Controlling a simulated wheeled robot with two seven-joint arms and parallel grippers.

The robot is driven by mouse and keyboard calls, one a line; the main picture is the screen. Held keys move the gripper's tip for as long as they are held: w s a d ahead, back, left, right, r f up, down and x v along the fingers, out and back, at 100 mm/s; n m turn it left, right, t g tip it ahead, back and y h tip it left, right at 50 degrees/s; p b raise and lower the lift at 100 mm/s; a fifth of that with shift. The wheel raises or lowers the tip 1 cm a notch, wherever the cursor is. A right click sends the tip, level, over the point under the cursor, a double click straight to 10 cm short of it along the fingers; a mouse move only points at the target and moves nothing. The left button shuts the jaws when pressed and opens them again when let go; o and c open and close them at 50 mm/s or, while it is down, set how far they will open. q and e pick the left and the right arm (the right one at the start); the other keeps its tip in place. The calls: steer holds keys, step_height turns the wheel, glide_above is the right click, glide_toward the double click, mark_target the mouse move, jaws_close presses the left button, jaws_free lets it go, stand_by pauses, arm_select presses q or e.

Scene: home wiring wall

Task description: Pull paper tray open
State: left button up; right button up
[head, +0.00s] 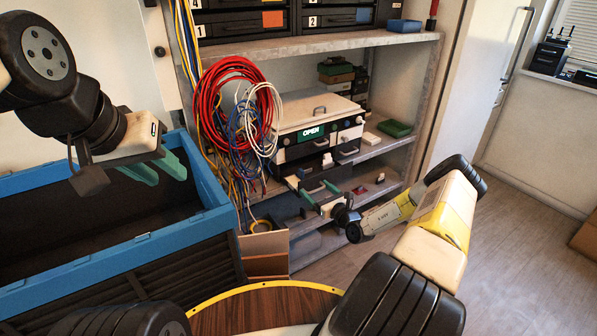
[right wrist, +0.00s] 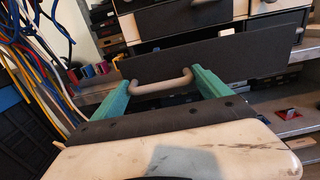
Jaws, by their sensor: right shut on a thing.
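The white and black machine (head: 318,115) with a green OPEN label stands on the shelf. In the right wrist view, its dark tray front (right wrist: 215,58) stands below and in front of the white body, with a pale U-shaped handle (right wrist: 158,84). My right gripper (head: 320,195) is at the tray front, low on the machine's left side. In the right wrist view, its green fingers (right wrist: 160,88) are at the two ends of the handle, shut on it. How far out the tray is, I cannot tell. My left gripper (head: 160,168) is empty, with fingers apart, above the blue crate.
A blue crate (head: 110,255) stands at the left. Red, blue and white cable coils (head: 235,110) hang close to the machine's left side. A green box (head: 394,128) sits on the shelf to the right.

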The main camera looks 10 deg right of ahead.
steer(key=shift+v, duration=2.75)
steer(key=o, duration=1.9)
steer(key=v, duration=0.7)
steer(key=shift+s, duration=0.35)
steer(key=shift+d, duration=0.15)
